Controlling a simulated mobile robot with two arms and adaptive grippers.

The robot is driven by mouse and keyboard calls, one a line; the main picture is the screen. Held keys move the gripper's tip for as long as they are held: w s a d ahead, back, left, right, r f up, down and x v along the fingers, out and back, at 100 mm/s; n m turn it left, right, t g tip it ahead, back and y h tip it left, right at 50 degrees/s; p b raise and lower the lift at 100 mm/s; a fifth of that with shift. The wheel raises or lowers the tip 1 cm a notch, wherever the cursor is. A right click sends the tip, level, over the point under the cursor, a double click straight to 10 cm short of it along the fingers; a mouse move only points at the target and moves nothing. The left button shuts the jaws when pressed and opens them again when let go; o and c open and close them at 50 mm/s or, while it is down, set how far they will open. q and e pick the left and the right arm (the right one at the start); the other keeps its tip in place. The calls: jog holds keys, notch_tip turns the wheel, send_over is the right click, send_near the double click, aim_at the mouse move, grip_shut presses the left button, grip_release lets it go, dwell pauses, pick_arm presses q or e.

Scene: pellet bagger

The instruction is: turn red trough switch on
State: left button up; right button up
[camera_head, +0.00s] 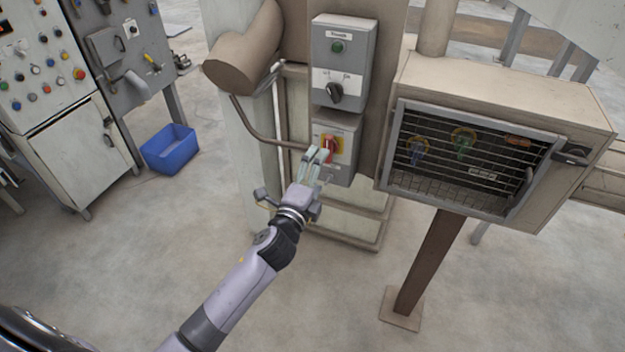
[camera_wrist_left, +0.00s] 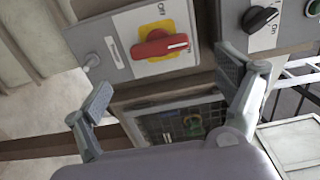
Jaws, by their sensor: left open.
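The red trough switch (camera_wrist_left: 160,46) is a red rotary handle on a yellow plate, mounted on a grey box (camera_wrist_left: 112,52). In the left wrist view its handle lies roughly along the picture's width, beyond the fingertips. In the head view the switch (camera_head: 331,143) is partly hidden behind my left gripper (camera_head: 318,158). My left gripper is open, with its two fingers (camera_wrist_left: 170,85) spread apart and nothing between them. The fingertips are close to the switch; I cannot tell whether they touch it. My right gripper is not in view.
Above is another grey box (camera_head: 343,60) with a black knob (camera_head: 335,92) and green light (camera_head: 338,46). A barred cabinet (camera_head: 490,103) on a post stands right. A bent pipe (camera_head: 262,135) runs left of the switch. A blue bin (camera_head: 170,150) sits on the floor.

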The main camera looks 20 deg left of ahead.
pick_arm(q)
jog(key=shift+s, duration=1.7)
jog(key=s+a+f+n+g+b, duration=0.1)
jog(key=s+f+n+g, duration=0.15)
jog(key=f, duration=1.05)
jog(key=s+a+f+n+g, duration=0.1)
jog(key=s+f+n+g, duration=0.15)
jog(key=f, duration=0.95)
jog(key=s+f+n+g+b, duration=0.1)
jog(key=s+f+n+g, duration=0.1)
jog(key=s+f, duration=0.5)
jog(key=s+f+n+g, duration=0.15)
jog(key=s+f, duration=0.25)
jog(key=f, duration=0.5)
jog(key=s+f+n+g, duration=0.2)
jog(key=s+f, duration=0.4)
jog(key=s, duration=0.5)
jog(key=s+a+f+n+g+b, duration=0.1)
jog(key=s+f+n+g, duration=0.2)
jog(key=s+f, duration=0.3)
jog(key=s+f+n+g, duration=0.2)
jog(key=s+f, duration=0.4)
jog(key=s, duration=1)
jog(key=shift+s+a+f+n+g+y, duration=0.3)
jog(key=shift+s+a+n+g, duration=0.1)
jog(key=shift+g, duration=0.35)
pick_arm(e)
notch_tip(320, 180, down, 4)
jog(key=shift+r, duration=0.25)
